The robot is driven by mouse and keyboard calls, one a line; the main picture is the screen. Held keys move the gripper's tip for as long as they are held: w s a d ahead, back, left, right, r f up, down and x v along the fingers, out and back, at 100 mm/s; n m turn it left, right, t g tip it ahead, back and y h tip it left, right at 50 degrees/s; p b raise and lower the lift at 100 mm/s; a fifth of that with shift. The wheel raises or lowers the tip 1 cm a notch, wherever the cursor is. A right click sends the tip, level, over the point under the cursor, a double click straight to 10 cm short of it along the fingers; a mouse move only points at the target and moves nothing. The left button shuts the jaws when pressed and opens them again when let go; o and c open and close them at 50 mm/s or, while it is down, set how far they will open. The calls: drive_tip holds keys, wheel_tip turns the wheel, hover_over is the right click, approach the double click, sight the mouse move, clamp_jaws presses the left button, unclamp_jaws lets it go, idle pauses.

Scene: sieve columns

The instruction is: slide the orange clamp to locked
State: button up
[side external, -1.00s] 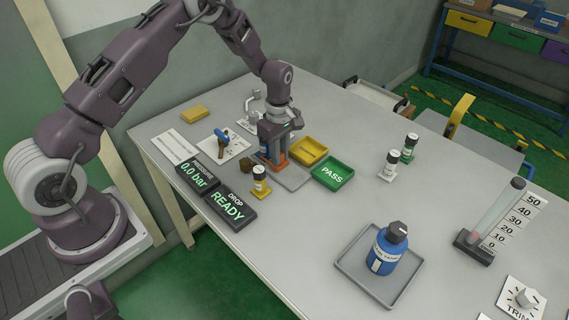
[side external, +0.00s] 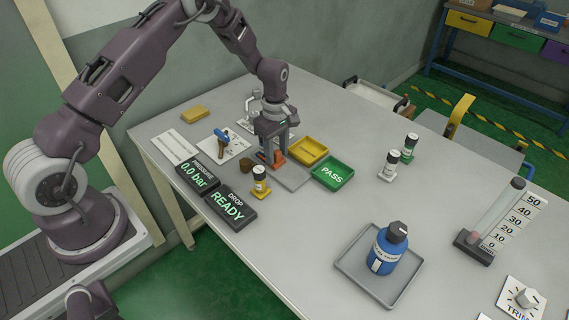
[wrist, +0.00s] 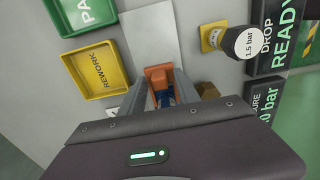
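The orange clamp (wrist: 158,73) shows in the wrist view between the two fingers of my gripper (wrist: 160,90), with a blue part just below it. In the side view orange (side external: 280,158) shows low beside the fingers of my gripper (side external: 270,155), which point down at the grey base plate (side external: 295,180). The fingers stand either side of the clamp. I cannot tell whether they press on it or leave a small gap. The fingers and gripper body hide much of the clamp and the blue part.
A yellow REWORK tray (side external: 309,150) and a green PASS tray (side external: 333,172) stand to the right.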

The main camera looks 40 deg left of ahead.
sight(277, 151)
drive_tip(key=shift+r, duration=2.95)
drive_tip(key=shift+r, duration=0.2)
drive_tip(key=s+d+r+m+t, duration=0.1)
drive_tip(key=s+d+r+m, duration=0.15)
drive_tip(key=r, duration=0.45)
drive_tip(key=s+d+r+m+t, duration=0.1)
drive_tip(key=s+r+m, duration=0.1)
drive_tip(key=s+r, duration=0.3)
drive_tip(key=s+d+r+m, duration=0.1)
drive_tip(key=s+r+m, duration=0.15)
drive_tip(key=r, duration=0.55)
drive_tip(key=s+d+r+m+t, duration=0.1)
drive_tip(key=s+m, duration=0.4)
drive_tip(key=s, duration=0.5)
drive_tip(key=s+d+r+m+t, duration=0.2)
drive_tip(key=s+r+m, duration=0.2)
drive_tip(key=s, duration=0.7)
drive_tip(key=shift+s+m+t, duration=0.2)
drive_tip(key=shift+m+t, duration=0.1)
drive_tip(key=shift+m, duration=0.7)
